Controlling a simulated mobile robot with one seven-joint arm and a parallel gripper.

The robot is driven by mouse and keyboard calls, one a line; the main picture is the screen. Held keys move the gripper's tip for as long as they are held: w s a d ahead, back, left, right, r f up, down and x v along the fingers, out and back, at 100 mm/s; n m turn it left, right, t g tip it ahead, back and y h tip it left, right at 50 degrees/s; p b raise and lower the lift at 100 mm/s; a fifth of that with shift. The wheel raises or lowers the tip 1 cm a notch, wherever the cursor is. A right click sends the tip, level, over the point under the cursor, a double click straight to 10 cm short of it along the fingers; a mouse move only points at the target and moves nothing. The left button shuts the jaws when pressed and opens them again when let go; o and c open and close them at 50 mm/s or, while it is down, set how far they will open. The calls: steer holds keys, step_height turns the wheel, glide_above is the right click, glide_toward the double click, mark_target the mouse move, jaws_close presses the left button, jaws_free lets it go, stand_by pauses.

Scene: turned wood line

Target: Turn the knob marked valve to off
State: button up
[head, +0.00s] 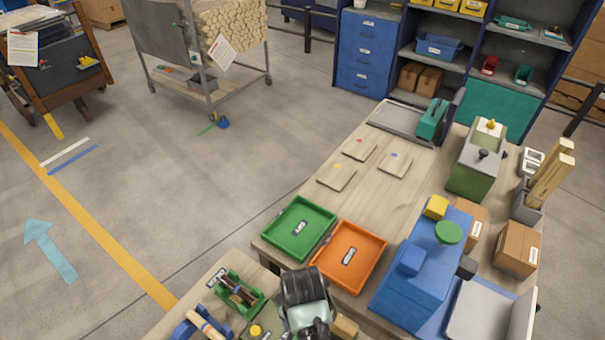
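No label reading valve can be made out in the head view. A green box-shaped unit (470,178) at the right of the wooden table has a black knob (483,154) and a small yellow knob (490,124) on top. A blue machine (415,290) nearer to me has a round green knob or cap (448,232) and a yellow block (436,206) on top. The markings and settings of these are too small to tell. A dark and pale green part at the bottom centre seems to be my arm, well apart from the knobs; my fingertips cannot be made out.
The table (345,212) holds a green tray (298,228), an orange tray (348,256), several thin wooden tiles and a grey tray (400,122). Cardboard boxes (517,248) stand at the right. Blue shelving (440,65) is behind. Open floor (200,170) lies to the left.

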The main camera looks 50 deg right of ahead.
steer(key=shift+f, duration=1.95)
steer(key=shift+c, duration=0.3)
jaws_close()
